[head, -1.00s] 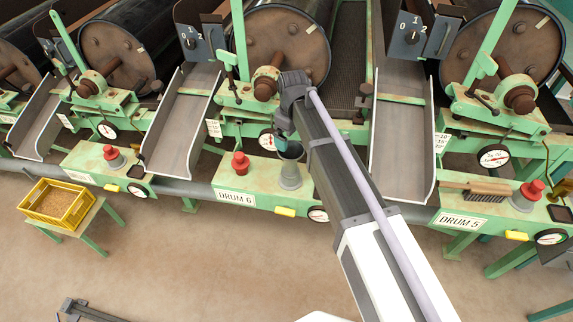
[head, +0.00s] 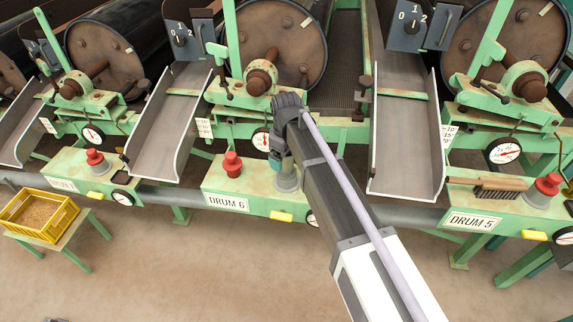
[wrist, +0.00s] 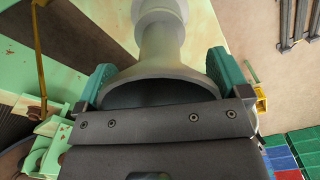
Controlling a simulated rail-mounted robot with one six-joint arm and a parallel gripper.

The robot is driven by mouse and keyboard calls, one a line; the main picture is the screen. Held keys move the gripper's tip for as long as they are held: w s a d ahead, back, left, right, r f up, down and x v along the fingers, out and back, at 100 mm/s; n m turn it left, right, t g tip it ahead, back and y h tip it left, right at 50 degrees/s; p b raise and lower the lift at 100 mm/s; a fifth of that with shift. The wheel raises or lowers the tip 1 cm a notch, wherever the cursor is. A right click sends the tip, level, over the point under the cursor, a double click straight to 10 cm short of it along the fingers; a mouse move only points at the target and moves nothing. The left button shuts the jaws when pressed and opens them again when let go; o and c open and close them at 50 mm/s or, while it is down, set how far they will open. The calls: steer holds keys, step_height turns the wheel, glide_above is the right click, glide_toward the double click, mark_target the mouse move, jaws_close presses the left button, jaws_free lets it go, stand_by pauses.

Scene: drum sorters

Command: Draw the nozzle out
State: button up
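The nozzle is a grey flared piece (head: 287,183) standing upright on the green Drum 6 box (head: 213,180). In the wrist view its wide dark mouth and narrower neck (wrist: 160,45) show close up. My gripper (head: 277,161) is at the nozzle's flared top. In the wrist view my gripper's teal fingers (wrist: 163,80) lie on either side of the flared rim, very close to it or touching. I cannot tell whether they press on it. The gripper's dark body hides the near part of the mouth, and my arm partly covers the nozzle in the head view.
A red knob (head: 232,165) stands left of the nozzle on the same box. A grey chute (head: 405,150) is to the right. A brush (head: 487,185) lies on the Drum 5 box. A yellow crate (head: 40,215) sits on a stand at left. The floor in front is clear.

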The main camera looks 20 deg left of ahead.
steer(key=c, duration=0.7)
step_height(320, 180, up, 10)
steer(key=p, duration=1)
steer(key=shift+r, duration=0.15)
steer(key=shift+f, duration=0.2)
